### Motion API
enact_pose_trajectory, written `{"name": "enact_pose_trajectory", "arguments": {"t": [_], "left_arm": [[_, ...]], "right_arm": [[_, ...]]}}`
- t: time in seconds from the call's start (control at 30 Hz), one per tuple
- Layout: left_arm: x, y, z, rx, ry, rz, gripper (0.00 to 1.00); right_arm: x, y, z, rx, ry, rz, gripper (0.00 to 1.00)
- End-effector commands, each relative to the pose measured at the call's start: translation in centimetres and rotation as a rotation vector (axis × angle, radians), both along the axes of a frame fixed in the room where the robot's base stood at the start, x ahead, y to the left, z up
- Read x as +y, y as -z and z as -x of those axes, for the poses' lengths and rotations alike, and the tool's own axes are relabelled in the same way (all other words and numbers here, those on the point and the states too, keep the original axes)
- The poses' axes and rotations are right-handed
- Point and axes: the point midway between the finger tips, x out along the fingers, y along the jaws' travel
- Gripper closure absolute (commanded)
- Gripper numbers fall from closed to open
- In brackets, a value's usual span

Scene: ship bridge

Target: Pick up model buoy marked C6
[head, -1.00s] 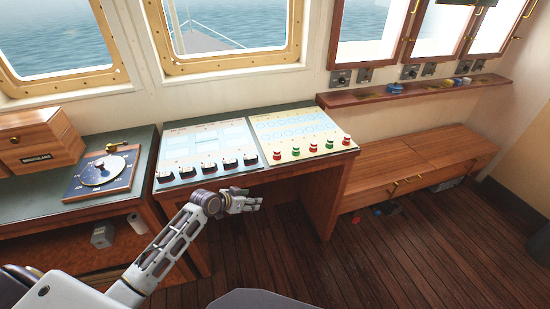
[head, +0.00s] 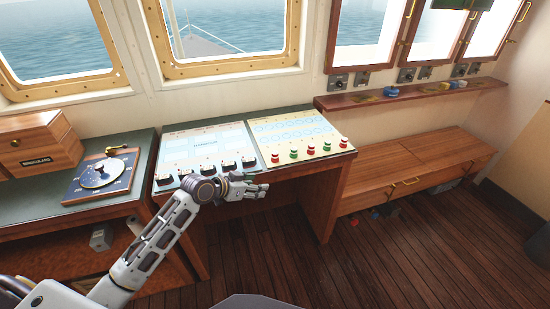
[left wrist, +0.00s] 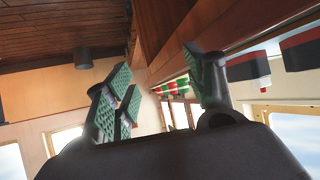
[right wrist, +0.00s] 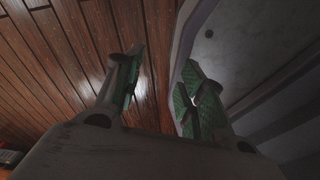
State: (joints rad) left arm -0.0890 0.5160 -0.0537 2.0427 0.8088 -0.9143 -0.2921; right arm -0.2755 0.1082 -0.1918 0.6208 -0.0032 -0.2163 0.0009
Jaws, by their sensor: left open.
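Several small red and green pieces stand in a row along the front of the right-hand panel on the console: a red one (head: 275,158), two green ones (head: 294,154) and two more red ones (head: 344,142). They look like the model buoys, but no C6 mark is readable. Red and green pieces also show blurred in the left wrist view (left wrist: 182,87). My left gripper (head: 264,190) is open and empty, just in front of the console's front edge, below the row. My right gripper (right wrist: 160,88) is open and empty, low over the floor beside my base.
Several black-topped pieces (head: 228,166) stand on the left-hand panel, close behind my left wrist. A dial instrument (head: 101,173) and a wooden box (head: 40,145) are farther left. A wooden bench (head: 405,170) and shelf (head: 400,98) are at right.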

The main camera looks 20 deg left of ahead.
Motion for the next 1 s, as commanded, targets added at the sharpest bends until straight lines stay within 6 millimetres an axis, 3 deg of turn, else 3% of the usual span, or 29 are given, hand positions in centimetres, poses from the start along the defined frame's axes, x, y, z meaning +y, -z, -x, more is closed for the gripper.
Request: {"name": "enact_pose_trajectory", "arguments": {"t": [0.6,1.0], "left_arm": [[3.5,-6.9,-5.3,-0.167,-0.006,0.072,0.45],[3.7,-7.4,-5.6,-0.176,-0.007,0.079,0.45]], "right_arm": [[-1.2,0.1,2.4,0.026,-0.003,0.012,0.60],[0.4,0.1,0.8,0.009,0.002,-0.004,0.60]]}}
